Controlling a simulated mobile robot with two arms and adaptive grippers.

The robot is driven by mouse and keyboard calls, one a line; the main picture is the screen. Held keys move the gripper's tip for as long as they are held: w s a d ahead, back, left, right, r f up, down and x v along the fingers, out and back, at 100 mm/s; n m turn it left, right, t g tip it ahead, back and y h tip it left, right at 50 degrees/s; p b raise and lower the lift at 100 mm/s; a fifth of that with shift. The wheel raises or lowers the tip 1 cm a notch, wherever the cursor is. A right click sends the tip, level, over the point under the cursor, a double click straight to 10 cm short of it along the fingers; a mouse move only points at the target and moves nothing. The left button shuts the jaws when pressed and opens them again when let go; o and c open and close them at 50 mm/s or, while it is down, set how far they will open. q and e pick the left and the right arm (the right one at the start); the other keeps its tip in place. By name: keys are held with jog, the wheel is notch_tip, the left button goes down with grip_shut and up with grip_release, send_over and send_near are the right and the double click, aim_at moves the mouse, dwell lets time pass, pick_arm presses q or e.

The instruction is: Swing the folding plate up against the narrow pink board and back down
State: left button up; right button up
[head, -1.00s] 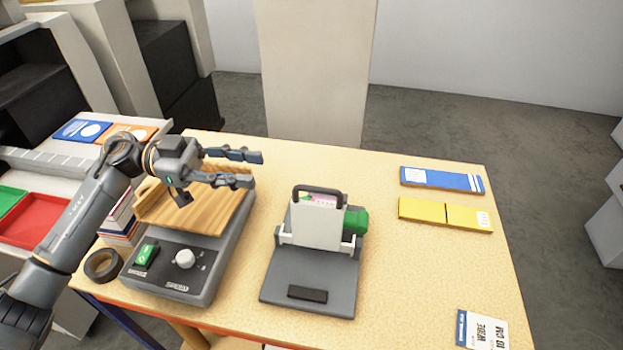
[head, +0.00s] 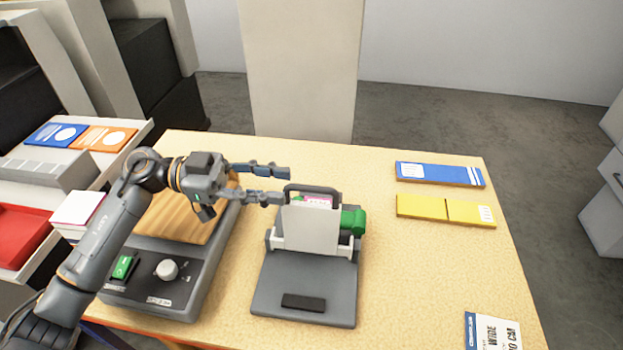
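The folding plate (head: 310,229) is a white panel standing up on a grey base (head: 285,283) in the head view. A dark arched handle (head: 312,187) rises at its top. Part of the narrow pink board (head: 319,200) shows behind the plate's upper edge; whether they touch is hard to tell. My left gripper (head: 286,185) is open, its two fingers pointing right, with the tips just left of the handle. Nothing is between the fingers. My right gripper is out of view.
A green knob (head: 352,219) sticks out right of the plate. A grey machine with a wooden top (head: 180,222) stands at left under my arm. Blue (head: 438,173) and yellow (head: 420,207) packs lie at right. The table between is clear.

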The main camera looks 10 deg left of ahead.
aim_at(296, 187)
pick_arm(q)
jog(key=d+p, duration=0.1)
jog(key=d, duration=0.5)
jog(key=shift+d+p, duration=0.35)
jog(key=shift+d, duration=0.05)
jog(key=shift+w, duration=0.1)
grip_shut()
